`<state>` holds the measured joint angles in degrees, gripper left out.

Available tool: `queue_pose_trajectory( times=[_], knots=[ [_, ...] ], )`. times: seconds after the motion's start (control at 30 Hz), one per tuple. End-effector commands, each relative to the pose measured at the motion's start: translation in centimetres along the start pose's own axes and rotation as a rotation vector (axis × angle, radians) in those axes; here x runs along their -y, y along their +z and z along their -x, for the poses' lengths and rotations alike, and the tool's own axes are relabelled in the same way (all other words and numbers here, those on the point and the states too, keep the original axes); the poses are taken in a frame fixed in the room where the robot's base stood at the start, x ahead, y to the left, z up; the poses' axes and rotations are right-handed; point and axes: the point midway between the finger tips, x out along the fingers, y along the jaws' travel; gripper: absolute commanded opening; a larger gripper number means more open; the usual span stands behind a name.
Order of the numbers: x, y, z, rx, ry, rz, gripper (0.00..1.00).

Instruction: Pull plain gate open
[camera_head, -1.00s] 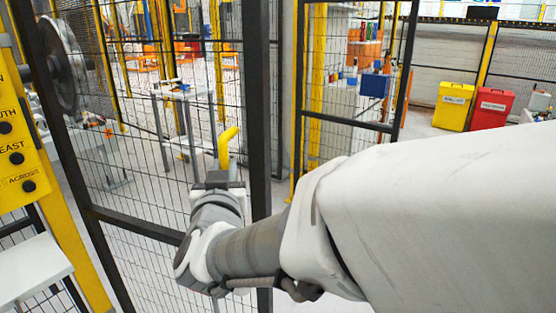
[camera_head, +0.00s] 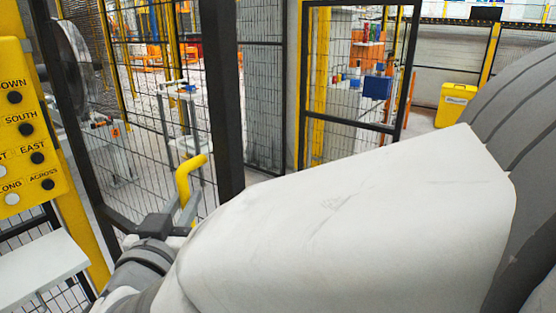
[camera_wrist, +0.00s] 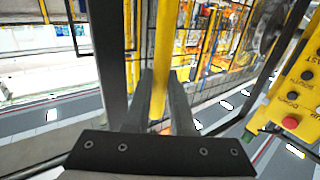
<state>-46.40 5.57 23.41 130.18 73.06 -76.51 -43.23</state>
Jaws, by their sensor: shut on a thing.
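The plain gate is a black-framed wire mesh panel, with its thick dark upright (camera_head: 222,95) left of centre in the head view. A yellow bar handle (camera_head: 190,180) stands out from it near that upright. My gripper (camera_head: 165,220) is at the handle's lower end, partly hidden by my arm. In the wrist view the yellow handle (camera_wrist: 163,55) runs down between the two dark fingers of my gripper (camera_wrist: 157,105), which are shut on it. The gate's latch side and floor edge are hidden by my arm.
A yellow button panel (camera_head: 30,130) and a white shelf (camera_head: 40,268) stand close at the left. The panel also shows at the right of the wrist view (camera_wrist: 298,95). Another black mesh frame (camera_head: 350,128) and a yellow bin (camera_head: 455,103) are farther back.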

Motion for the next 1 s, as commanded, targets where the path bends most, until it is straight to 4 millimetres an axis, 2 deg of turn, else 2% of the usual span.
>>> queue_pose_trajectory(
  times=[0.03,0.2,0.73,0.77,0.8,0.9,1.0],
  knots=[
    [1.0,-0.4,0.5,-0.004,-0.021,-0.005,0.00],
    [1.6,-0.4,1.3,-0.004,-0.019,-0.006,0.00],
    [1.8,-0.3,1.6,-0.004,-0.015,-0.006,0.00],
    [1.8,-0.3,1.6,-0.003,-0.015,-0.006,0.28],
    [1.8,-0.3,1.6,-0.003,-0.014,-0.006,0.35],
    [1.6,-0.2,1.6,-0.003,-0.011,-0.005,0.52],
    [1.5,-0.2,1.6,-0.003,-0.008,-0.004,0.52]
  ],
)
